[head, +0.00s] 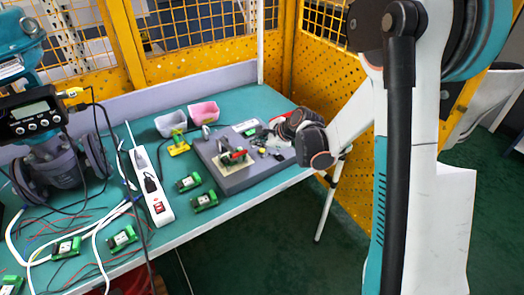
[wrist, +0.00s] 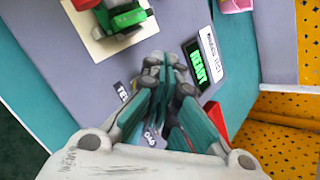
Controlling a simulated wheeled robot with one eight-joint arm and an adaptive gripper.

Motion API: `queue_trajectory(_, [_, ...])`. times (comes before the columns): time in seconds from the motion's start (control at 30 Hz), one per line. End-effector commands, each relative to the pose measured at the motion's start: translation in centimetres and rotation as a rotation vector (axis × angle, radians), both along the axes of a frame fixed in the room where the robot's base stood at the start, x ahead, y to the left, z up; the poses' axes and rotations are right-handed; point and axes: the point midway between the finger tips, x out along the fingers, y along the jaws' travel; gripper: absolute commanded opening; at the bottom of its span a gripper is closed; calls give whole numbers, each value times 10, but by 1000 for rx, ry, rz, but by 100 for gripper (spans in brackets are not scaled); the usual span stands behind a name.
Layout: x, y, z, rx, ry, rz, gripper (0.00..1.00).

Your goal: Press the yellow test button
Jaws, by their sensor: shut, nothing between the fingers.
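My gripper (wrist: 155,62) is shut and empty, its fingertips together just above the grey test station (wrist: 75,75). In the head view it reaches in from the right over the station (head: 240,183). I cannot make out the yellow test button in either view; my fingers cover part of the panel. The green display (wrist: 197,65) reads READY, right of the fingertips. Whether the fingertips touch the panel, I cannot tell.
A green module (wrist: 124,15) sits on a cream plate ahead-left of my fingers. A red part (wrist: 213,117) lies close on the right. Grey (head: 171,124) and pink (head: 203,112) bins stand behind the station. A yellow perforated fence (head: 330,90) stands behind the table's right end.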

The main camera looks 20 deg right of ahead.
Motion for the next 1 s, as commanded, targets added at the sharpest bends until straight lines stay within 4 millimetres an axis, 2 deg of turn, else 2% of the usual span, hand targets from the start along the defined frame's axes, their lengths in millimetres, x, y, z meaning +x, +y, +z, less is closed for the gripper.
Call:
queue_trajectory(0.2, [0, 0, -8, 0, 0, 0, 0])
queue_trajectory(1.0, [0, 0, -12, 0, 0, 0, 0])
